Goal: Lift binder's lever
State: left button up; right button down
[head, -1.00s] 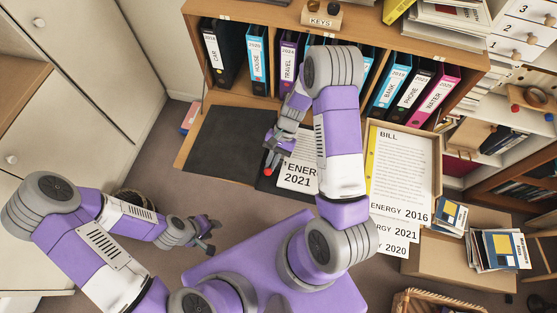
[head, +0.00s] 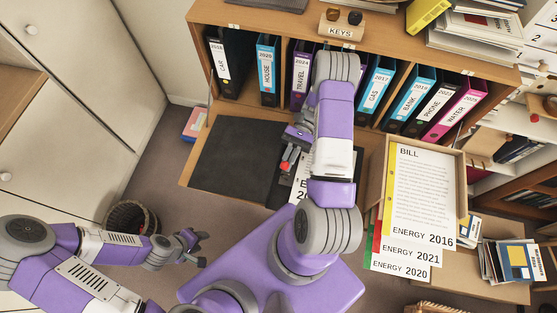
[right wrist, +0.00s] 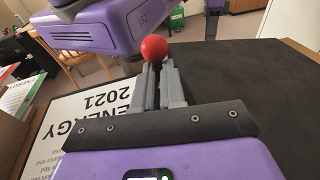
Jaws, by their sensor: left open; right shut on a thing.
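An open binder (head: 282,190) lies on the desk, a dark cover with an "ENERGY 2021" sheet (head: 300,190) on it. My right arm hides much of both. The lever's red ball knob (head: 284,166) shows at my right gripper (head: 289,157). In the right wrist view the red knob (right wrist: 154,47) sticks out at the tips of my right gripper (right wrist: 156,72), whose fingers are shut on the lever. The sheet (right wrist: 95,115) lies to the left there. My left gripper (head: 199,250) is open and empty, low at the left, away from the desk.
A black desk mat (head: 235,155) lies left of the binder. Several upright binders (head: 268,65) stand in the shelf behind. A cardboard box (head: 454,190) with a "BILL" sheet (head: 420,200) is at the right. A waste basket (head: 130,217) stands on the floor.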

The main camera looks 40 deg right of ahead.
jog(key=shift+d+y, duration=0.15)
jog(key=shift+y, duration=0.15)
dwell(0.4)
jog(key=c, duration=1.2)
grip_release()
jog(key=shift+w, duration=0.1)
jog(key=shift+c, duration=0.2)
notch_tip(320, 180, up, 10)
jog(key=p, duration=0.1)
